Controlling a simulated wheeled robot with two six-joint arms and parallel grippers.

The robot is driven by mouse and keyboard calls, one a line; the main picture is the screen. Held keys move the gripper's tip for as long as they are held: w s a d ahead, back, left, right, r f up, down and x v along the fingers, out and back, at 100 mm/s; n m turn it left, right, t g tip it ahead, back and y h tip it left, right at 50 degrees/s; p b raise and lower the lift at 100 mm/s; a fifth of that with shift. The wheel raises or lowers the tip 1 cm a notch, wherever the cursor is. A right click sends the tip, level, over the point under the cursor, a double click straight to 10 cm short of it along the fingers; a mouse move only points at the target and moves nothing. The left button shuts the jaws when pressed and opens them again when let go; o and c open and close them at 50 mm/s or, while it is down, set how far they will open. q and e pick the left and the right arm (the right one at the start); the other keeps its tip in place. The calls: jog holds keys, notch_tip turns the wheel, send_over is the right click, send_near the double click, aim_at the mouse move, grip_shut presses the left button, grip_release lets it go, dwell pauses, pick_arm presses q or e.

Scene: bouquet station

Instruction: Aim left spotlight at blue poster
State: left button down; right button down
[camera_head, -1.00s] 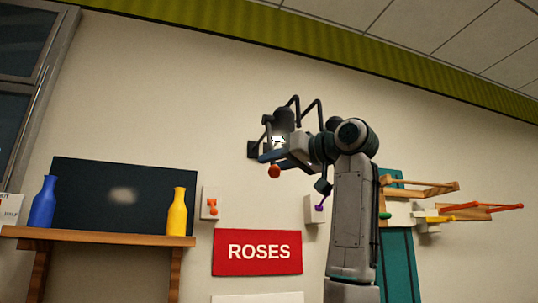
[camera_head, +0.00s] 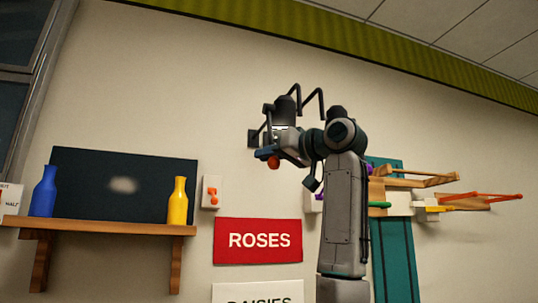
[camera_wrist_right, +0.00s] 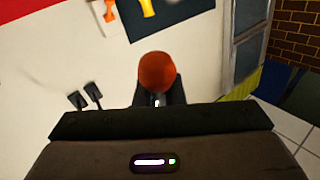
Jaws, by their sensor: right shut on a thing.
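My right gripper (camera_head: 279,149) is at the spotlight and shut on the knob's stem, the ball showing just past the fingers. In the right wrist view the orange knob (camera_wrist_right: 157,72) stands at the dark fingertips (camera_wrist_right: 159,96). A dark navy panel (camera_head: 90,185), possibly the blue poster, bears a pale blurred patch. My left gripper is not in view.
A wooden shelf (camera_head: 110,227) holds a blue bottle (camera_head: 43,192) and a yellow bottle (camera_head: 177,202). An orange wall switch (camera_head: 211,195) and a red ROSES sign (camera_head: 258,241) are below the spotlight. Wooden pegs (camera_head: 420,178) stick out at the right.

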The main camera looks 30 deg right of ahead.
jog(key=shift+w+d+t, duration=0.25)
jog(key=shift+w+t, duration=0.05)
jog(key=shift+w, duration=0.55)
jog(key=c, duration=1.5)
grip_release()
jog(key=shift+w, duration=0.15)
jog(key=shift+w+f, duration=0.1)
jog(key=shift+w, duration=0.05)
jog(key=b+v, duration=0.4)
jog(key=v, duration=0.6)
jog(key=shift+s+d+b, duration=0.1)
jog(key=shift+s+b, duration=0.25)
jog(key=shift+b, duration=0.05)
